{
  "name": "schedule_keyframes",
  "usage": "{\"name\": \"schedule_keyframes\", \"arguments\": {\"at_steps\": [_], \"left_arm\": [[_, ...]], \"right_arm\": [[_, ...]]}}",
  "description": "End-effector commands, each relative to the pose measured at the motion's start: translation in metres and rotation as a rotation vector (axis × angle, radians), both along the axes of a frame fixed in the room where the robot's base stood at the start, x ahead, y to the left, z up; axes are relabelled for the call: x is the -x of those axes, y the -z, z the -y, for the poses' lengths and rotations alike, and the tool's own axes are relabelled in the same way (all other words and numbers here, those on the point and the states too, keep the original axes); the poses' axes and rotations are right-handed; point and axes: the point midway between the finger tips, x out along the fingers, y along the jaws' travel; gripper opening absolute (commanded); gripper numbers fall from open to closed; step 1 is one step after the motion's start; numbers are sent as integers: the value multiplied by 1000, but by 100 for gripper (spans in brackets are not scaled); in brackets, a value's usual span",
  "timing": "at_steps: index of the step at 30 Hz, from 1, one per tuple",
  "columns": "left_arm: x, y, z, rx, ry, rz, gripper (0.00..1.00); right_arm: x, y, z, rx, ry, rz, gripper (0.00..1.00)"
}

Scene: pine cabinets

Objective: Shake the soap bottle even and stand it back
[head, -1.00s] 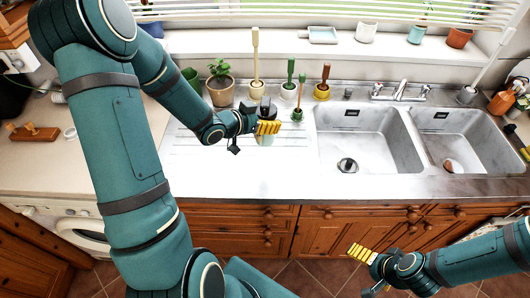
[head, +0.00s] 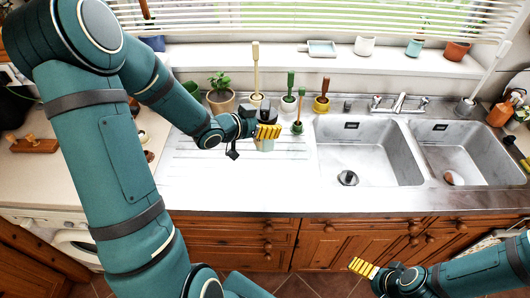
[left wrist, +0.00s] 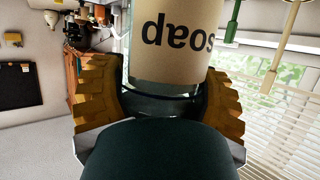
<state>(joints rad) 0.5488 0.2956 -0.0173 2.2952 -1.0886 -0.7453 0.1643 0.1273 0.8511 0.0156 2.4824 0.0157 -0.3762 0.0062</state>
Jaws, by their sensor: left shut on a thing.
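My left gripper (head: 268,131) is over the ribbed steel drainboard (head: 205,165), left of the sink bowls. Its yellow fingers are shut on the soap bottle (head: 265,145), whose pale lower part shows below them. In the left wrist view the bottle (left wrist: 177,45) is tan with dark "soap" lettering, upside down in that picture, between the two fingers. The bottle looks about upright in the head view. I cannot tell whether its base touches the drainboard. My right gripper (head: 363,268) is low at the right, in front of the cabinets, apart from everything; its opening is unclear.
Brushes in pots stand close behind the bottle: a cream-handled one (head: 256,70), a green one (head: 290,85) and a brown one (head: 324,90). A potted plant (head: 220,95) is at their left. Two sink bowls (head: 370,155) lie right. The drainboard front is clear.

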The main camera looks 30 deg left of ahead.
Motion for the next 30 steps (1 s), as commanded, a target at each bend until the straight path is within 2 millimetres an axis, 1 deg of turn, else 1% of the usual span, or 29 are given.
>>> {"name": "schedule_keyframes", "arguments": {"at_steps": [2,4,9,12,15,20,23,30], "left_arm": [[0,2,0,0,0,1,23],[0,11,0,1,1,2,23],[0,48,0,5,1,4,23],[0,66,0,6,1,7,23],[0,76,-1,9,0,12,23],[0,85,0,9,0,15,23],[0,92,0,9,0,15,23],[1,121,0,8,0,14,23]], "right_arm": [[0,2,0,0,0,0,100],[0,7,0,-1,0,0,100],[0,30,1,-5,1,2,100],[0,40,2,-7,1,4,100],[0,46,2,-9,1,4,100],[0,51,2,-9,1,4,100],[0,58,2,-8,1,4,100],[0,85,1,-2,2,2,100]]}}
